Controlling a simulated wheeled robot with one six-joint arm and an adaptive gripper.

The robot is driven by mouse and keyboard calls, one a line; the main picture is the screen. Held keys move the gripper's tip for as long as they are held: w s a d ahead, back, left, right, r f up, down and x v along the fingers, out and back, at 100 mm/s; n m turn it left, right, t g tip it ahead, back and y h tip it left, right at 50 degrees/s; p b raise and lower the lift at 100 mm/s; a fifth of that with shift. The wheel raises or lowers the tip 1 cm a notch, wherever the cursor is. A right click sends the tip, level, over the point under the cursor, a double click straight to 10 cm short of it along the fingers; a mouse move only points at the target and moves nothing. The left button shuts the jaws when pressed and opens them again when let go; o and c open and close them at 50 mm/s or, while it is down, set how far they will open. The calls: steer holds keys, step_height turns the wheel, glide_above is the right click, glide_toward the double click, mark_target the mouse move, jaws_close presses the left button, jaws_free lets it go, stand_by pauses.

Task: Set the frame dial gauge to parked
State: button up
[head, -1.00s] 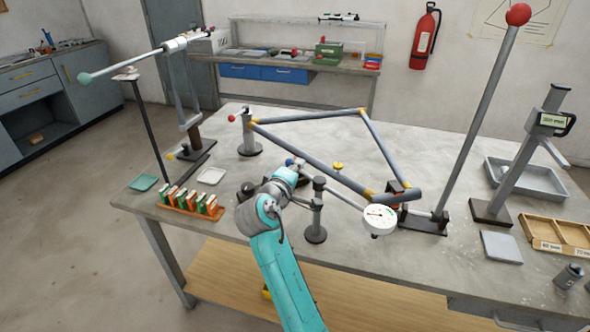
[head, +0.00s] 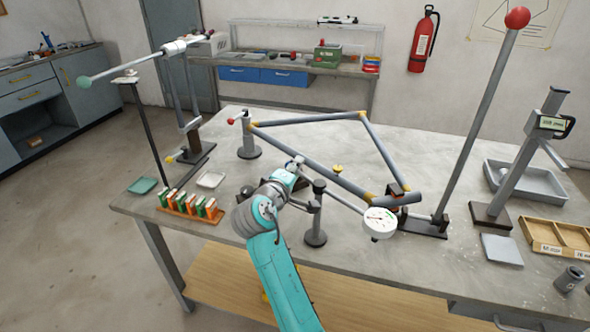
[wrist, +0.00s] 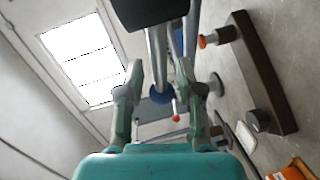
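The dial gauge (head: 380,221) has a white round face and hangs at the right end of a grey swing rod (head: 340,198), by the right end of the bicycle-like frame. The rod passes a dark post (head: 316,215) on the table. My gripper (head: 293,168) is at the rod's left end in the head view. In the wrist view my gripper (wrist: 160,68) is open, its two fingers apart. A blue knob (wrist: 161,94) shows between the fingers, with gaps on both sides. The knob is hidden in the head view.
The grey frame (head: 310,165) stands just behind my gripper. A tall rod with a red ball (head: 517,18) rises to the right. A rack of green and orange blocks (head: 188,206) and a white dish (head: 211,180) lie left. The table's front edge is close to my arm.

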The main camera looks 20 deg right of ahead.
steer(key=v, duration=1.2)
steer(key=shift+w, duration=0.1)
steer(key=s+d+f+n+t+y, duration=0.1)
steer(key=s+f+y, duration=0.15)
steer(key=f, duration=0.55)
steer(key=s+d+f+n+t+y, duration=0.1)
steer(key=s+f+y, duration=0.1)
steer(key=s+f, duration=0.35)
steer(key=s+d+f+y, duration=0.1)
steer(key=s+f+y, duration=0.3)
steer(key=s+f, duration=0.85)
steer(key=s+m+y, duration=0.3)
steer(key=s, duration=1.3)
steer(key=s+d+r+m, duration=0.1)
steer(key=s+r+m, duration=0.5)
steer(key=s, duration=0.8)
steer(key=shift+d+r+h, duration=0.2)
steer(key=shift+r+h, duration=0.15)
steer(key=shift+r, duration=0.65)
